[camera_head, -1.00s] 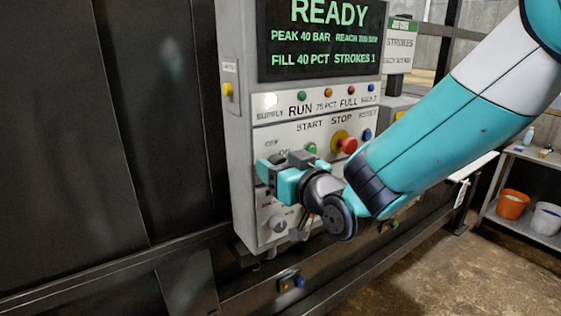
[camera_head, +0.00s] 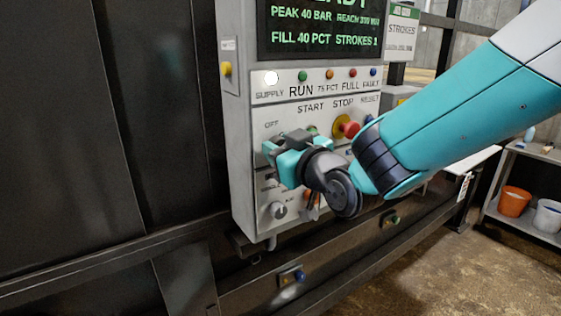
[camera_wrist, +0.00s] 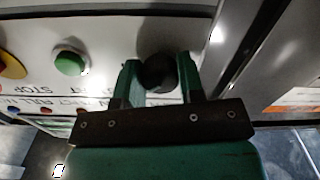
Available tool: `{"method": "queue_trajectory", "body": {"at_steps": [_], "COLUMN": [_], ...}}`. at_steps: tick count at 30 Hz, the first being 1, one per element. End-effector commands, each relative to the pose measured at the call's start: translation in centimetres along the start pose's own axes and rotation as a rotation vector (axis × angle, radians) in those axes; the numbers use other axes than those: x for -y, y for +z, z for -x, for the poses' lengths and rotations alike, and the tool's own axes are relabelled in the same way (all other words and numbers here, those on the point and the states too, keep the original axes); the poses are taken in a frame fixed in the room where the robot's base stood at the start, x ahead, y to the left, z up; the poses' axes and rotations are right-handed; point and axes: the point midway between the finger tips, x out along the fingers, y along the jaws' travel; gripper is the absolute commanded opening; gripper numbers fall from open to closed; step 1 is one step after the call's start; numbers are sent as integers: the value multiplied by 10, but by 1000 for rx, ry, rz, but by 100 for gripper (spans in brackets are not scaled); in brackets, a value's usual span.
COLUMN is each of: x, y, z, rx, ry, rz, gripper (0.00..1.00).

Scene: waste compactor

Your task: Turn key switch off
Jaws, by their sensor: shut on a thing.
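The control panel (camera_head: 241,125) stands upright, with an OFF label near its left side. My gripper (camera_head: 276,150) is at the panel's left part, just below that label, and hides the switch there. In the wrist view my gripper (camera_wrist: 158,85) is shut on a dark round knob, the key switch (camera_wrist: 158,70), between its two green fingers. The switch's turned position cannot be made out.
A green button (camera_wrist: 70,60) lies beside the gripper in the wrist view. A red stop button (camera_head: 349,129) on a yellow base is to its right. A grey knob (camera_head: 278,210) sits below. A shelf with an orange bucket (camera_head: 513,201) stands at right.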

Motion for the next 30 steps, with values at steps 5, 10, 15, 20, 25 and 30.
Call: {"method": "queue_trajectory", "body": {"at_steps": [5,10,15,20,25,30], "x": [1,1,1,0,0,0], "y": [7,6,5,4,3,1], "z": [0,0,0,0,0,0], "rx": [-7,-6,-6,-5,-3,-3], "ry": [2,2,2,2,0,0], "rz": [163,325,481,611,720,796], "gripper": [12,12,12,12,12,12]}}
